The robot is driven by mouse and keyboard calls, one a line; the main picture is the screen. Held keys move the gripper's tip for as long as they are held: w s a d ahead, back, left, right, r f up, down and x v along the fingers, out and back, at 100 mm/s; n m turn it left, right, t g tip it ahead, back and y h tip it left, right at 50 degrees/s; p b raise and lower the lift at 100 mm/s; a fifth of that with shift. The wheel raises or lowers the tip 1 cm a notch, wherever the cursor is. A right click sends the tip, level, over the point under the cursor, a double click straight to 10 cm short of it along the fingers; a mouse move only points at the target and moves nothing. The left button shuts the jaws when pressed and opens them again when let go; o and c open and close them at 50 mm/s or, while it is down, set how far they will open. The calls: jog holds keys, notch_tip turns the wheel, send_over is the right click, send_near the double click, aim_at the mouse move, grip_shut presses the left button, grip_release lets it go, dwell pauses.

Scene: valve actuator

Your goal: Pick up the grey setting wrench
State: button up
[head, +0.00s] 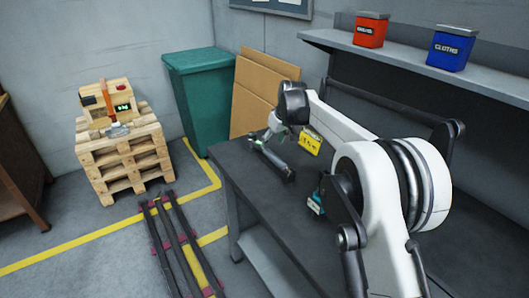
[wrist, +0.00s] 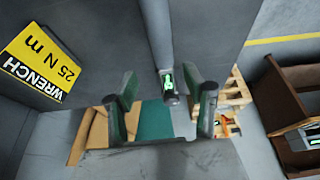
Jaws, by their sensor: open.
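The grey setting wrench (head: 272,160) lies on the dark bench near its far left edge, a dark bar with a small green light at one end. In the wrist view its grey shaft (wrist: 158,35) runs down from the top edge and ends in a lit green display (wrist: 167,83). My gripper (wrist: 161,95) is open, its fingers to the left and right of the display end with gaps on both sides. In the head view my gripper (head: 271,132) is over the wrench's far end and partly hidden by its own wrist.
A teal object (head: 316,204) is partly hidden by my arm. A shelf with red (head: 370,29) and blue (head: 450,48) bins overhangs the bench (head: 235,172).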

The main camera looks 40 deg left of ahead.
aim_at(268, 149)
jog(key=x, duration=0.2)
jog(key=shift+a+f, duration=0.1)
jog(key=shift+f, duration=0.15)
jog(key=shift+s+a+p+x, duration=0.1)
jog(key=shift+a+p+x, duration=0.1)
jog(key=shift+x, duration=0.8)
jog(key=shift+s+a+p+x, duration=0.1)
jog(key=shift+a+p+x, duration=0.1)
jog(key=shift+x, duration=0.75)
jog(key=shift+w+a+f, duration=0.1)
jog(key=shift+a+f, duration=0.1)
jog(key=shift+f, duration=0.35)
grip_shut()
